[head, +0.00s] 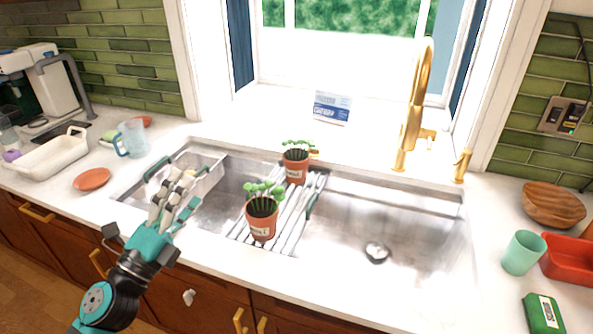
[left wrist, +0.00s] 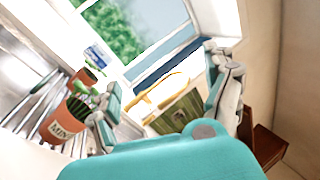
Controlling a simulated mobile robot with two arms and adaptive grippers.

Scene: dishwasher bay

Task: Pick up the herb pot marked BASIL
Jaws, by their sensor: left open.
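Two terracotta herb pots with green leaves stand on the slatted rack across the sink. The front pot (head: 262,226) has a white label that reads "MIN…" in the left wrist view (left wrist: 58,130). The rear pot (head: 296,172) stands behind it near the window sill; its label is too small to read, and it shows partly behind the front pot in the left wrist view (left wrist: 86,76). My left gripper (head: 178,190) is open and empty, left of both pots and apart from them, above the sink's left front edge. My right gripper is not in view.
The rack (head: 290,212) spans the sink, with a green handle beside the pots. A gold faucet (head: 412,115) rises at the back right. A blue glass mug (head: 132,138) and orange saucer (head: 92,179) stand left. A teal cup (head: 522,254) stands right.

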